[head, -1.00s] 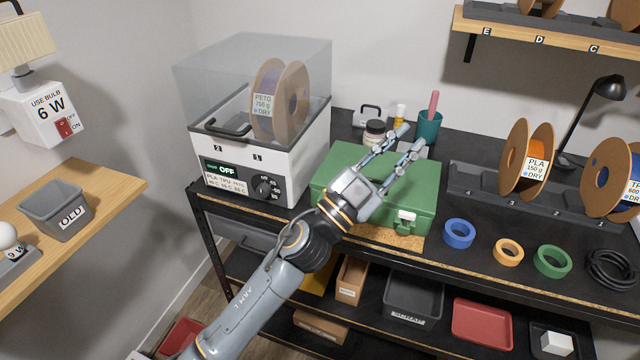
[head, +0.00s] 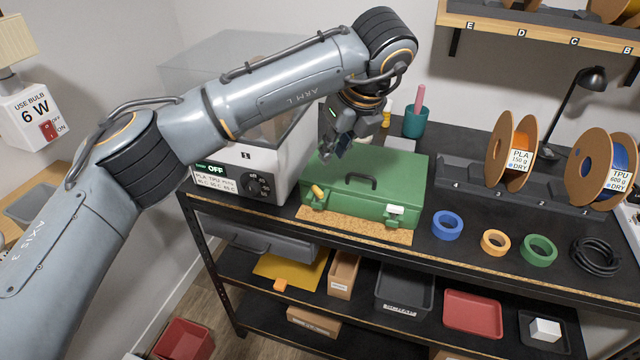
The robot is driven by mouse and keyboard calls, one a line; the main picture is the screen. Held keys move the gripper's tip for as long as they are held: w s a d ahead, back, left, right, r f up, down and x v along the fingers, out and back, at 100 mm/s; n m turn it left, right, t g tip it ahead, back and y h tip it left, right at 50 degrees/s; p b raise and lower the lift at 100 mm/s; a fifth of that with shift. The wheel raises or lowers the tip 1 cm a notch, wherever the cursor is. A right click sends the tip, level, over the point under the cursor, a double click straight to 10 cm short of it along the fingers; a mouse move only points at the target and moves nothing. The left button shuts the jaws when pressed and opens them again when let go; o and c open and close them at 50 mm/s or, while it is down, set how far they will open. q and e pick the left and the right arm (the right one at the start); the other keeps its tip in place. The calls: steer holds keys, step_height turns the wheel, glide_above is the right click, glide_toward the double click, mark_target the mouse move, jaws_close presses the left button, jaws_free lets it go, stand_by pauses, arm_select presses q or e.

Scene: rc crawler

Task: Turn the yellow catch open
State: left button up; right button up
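The green case (head: 370,190) lies closed on the cork mat (head: 345,226) on the black bench, its dark handle (head: 360,181) on the lid. The yellow catch (head: 318,192) is at the left of its front edge and looks tilted. A white catch (head: 394,210) is at the right of the front edge. My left gripper (head: 334,154) points down over the back left of the case, behind and above the yellow catch and apart from it. Its fingers are small and dark, so their opening is unclear. My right gripper is out of view.
The dryer (head: 245,170) stands left of the case, partly behind my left arm. A teal cup (head: 415,122) stands behind the case. Tape rolls, blue (head: 447,225), orange (head: 495,242) and green (head: 538,249), lie to the right. Spools (head: 512,150) stand at the back right.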

mark_target(318, 190)
arm_select(q)
steer(key=p+x, duration=0.3)
steer(key=x, duration=0.9)
steer(key=shift+d+f+p, duration=0.1)
steer(key=shift+d+p, duration=0.05)
steer(key=shift+p, duration=0.25)
steer(key=shift+w+f, duration=0.15)
steer(key=shift+f, duration=0.5)
jaws_close()
